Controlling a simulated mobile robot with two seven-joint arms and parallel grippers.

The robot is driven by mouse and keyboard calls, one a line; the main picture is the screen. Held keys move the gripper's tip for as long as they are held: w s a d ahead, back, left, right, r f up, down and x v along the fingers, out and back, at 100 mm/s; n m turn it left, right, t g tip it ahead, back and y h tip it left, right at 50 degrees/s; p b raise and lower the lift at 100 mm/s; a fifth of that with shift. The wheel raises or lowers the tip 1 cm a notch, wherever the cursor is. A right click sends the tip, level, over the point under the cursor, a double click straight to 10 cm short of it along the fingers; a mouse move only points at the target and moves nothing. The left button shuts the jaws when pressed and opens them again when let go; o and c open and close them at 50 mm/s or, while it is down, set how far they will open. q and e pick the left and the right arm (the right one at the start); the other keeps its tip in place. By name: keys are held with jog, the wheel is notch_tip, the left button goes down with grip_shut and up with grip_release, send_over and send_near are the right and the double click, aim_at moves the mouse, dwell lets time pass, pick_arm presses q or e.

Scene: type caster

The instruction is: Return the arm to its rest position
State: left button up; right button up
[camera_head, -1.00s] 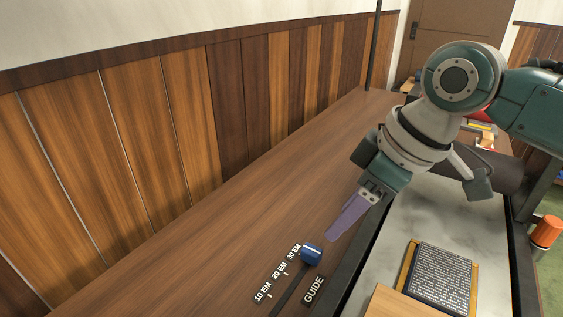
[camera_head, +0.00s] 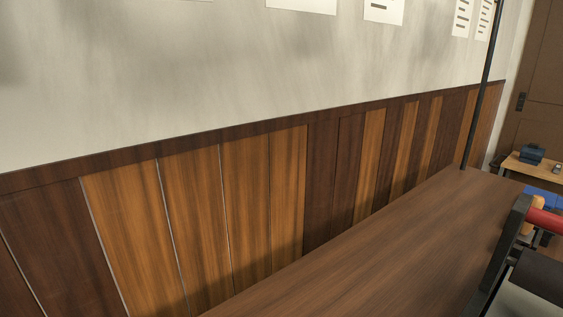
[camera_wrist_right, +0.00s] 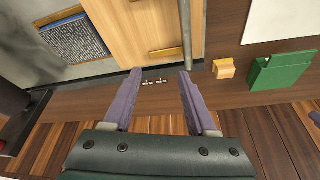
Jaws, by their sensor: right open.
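My right gripper (camera_wrist_right: 157,88) shows in the right wrist view with its two purple fingers spread apart and nothing between them. It hangs over the wooden bench top near the small printed scale (camera_wrist_right: 154,82), apart from everything below. My left gripper is in neither current view.
In the right wrist view, a type block (camera_wrist_right: 75,40) in a wooden frame lies at upper left. A green box (camera_wrist_right: 280,71) and a small orange-yellow block (camera_wrist_right: 223,69) are at right. In the head view, the bench top (camera_head: 400,260) is bare along the panelled wall.

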jog(key=s+d+r+m+h+p, duration=0.1)
jog(key=s+d+r+m, duration=0.1)
jog(key=s+r, duration=0.15)
notch_tip(320, 180, up, 38)
jog(key=p, duration=3.8)
jog(key=shift+s+d+f, duration=0.25)
jog(key=shift+s+d, duration=0.05)
jog(key=shift+s, duration=0.1)
